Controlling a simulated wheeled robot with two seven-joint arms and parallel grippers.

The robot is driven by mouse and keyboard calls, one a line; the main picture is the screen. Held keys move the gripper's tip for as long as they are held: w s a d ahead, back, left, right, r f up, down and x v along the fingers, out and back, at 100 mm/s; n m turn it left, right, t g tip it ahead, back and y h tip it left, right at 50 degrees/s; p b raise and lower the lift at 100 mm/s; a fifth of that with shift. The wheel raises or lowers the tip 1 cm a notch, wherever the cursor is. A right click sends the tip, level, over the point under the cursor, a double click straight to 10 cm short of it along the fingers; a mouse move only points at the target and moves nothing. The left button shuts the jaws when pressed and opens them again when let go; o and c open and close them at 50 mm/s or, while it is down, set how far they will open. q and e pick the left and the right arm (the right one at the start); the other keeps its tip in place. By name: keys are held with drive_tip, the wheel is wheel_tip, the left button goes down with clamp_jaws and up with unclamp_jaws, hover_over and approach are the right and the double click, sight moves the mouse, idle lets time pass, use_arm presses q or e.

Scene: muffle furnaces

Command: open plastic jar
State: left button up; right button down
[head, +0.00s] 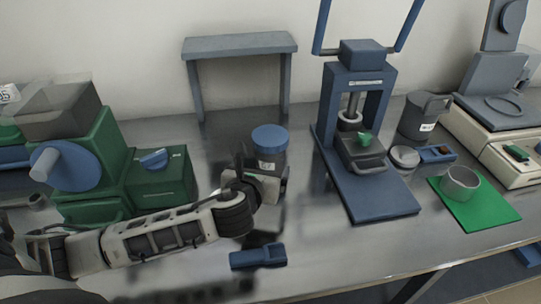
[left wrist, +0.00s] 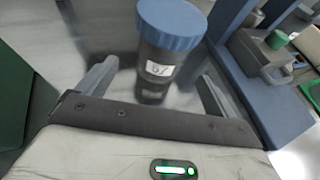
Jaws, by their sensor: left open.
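The plastic jar (head: 268,160) stands upright on the metal table. It has a dark see-through body, a white label and a blue lid (head: 269,138) seated on top. My left gripper (head: 262,172) is at the jar, reaching in from the left. In the left wrist view the gripper (left wrist: 155,88) is open, with one finger on each side of the jar (left wrist: 158,70) and visible gaps between fingers and jar. The blue lid (left wrist: 172,24) stands above the fingers. My right gripper is not in view.
A green machine (head: 95,165) stands left of the jar. A blue press (head: 355,130) stands to the right. A blue tool (head: 258,257) lies in front. A green mat (head: 478,215) with a grey cup (head: 461,184) is at right.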

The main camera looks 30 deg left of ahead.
sight(267, 147)
use_arm(q)
drive_tip(key=shift+r+x, duration=0.2)
drive_tip(key=shift+x, duration=1.55)
drive_tip(key=shift+r+x, duration=0.15)
drive_tip(key=shift+x, duration=1.65)
drive_tip(key=shift+w+d+r, duration=0.1)
drive_tip(key=shift+w, duration=0.05)
drive_tip(key=c, duration=1.4)
drive_tip(key=shift+r, duration=0.1)
drive_tip(key=shift+r, duration=0.25)
drive_tip(key=r, duration=0.3)
drive_tip(key=shift+s+d+r+p, duration=0.2)
drive_tip(key=shift+s+r+p, duration=0.1)
drive_tip(key=shift+p, duration=0.05)
drive_tip(key=s+d+r+p, duration=0.1)
drive_tip(key=s+d+r, duration=0.4)
drive_tip(key=s+r, duration=0.3)
drive_tip(key=v, duration=0.4)
drive_tip(key=shift+s+f, duration=0.2)
drive_tip(key=shift+f, duration=0.2)
drive_tip(key=shift+a, duration=0.1)
